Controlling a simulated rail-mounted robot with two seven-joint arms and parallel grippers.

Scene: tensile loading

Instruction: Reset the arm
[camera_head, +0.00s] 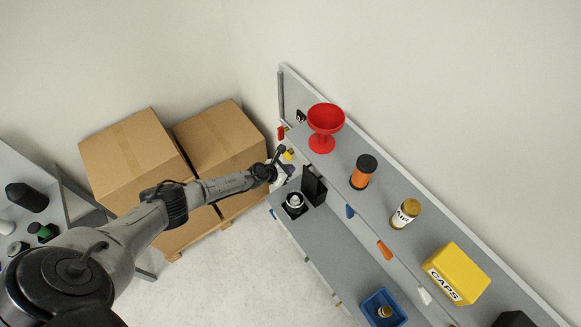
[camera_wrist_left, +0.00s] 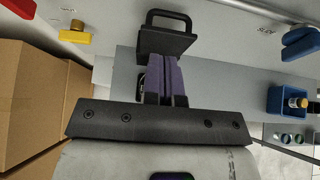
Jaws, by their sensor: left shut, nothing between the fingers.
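My left arm reaches across the head view from the lower left. My right gripper is not in view.
The grey shelf unit's upper shelf (camera_head: 335,165) holds a red goblet (camera_head: 325,125), an orange jar (camera_head: 363,172), a bottle (camera_head: 405,213) and a yellow box (camera_head: 456,273). A blue bin (camera_head: 382,309) stands below. Cardboard boxes (camera_head: 135,150) stand left; floor (camera_head: 245,275) is clear.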

